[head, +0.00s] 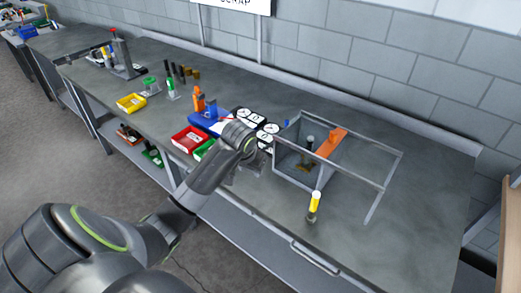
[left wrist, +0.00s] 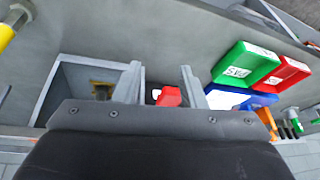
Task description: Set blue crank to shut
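My left gripper (head: 250,172) is over the bench, between the coloured bins and the grey open frame box. In the left wrist view its two fingers (left wrist: 162,84) stand apart with a gap between them. A small red part (left wrist: 169,96) shows in that gap, apparently beyond the fingers; I see no contact. A tiny blue piece (head: 286,123) is by the box's back corner. I cannot tell which blue part is the crank. My right gripper is out of view.
Red (head: 188,139) and green (head: 205,149) bins sit left of my gripper. White dial cards (head: 262,140) lie behind it. The grey frame box (head: 290,160) holds an orange bar (head: 330,143). A yellow-topped post (head: 314,203) stands in front. The bench's right end is clear.

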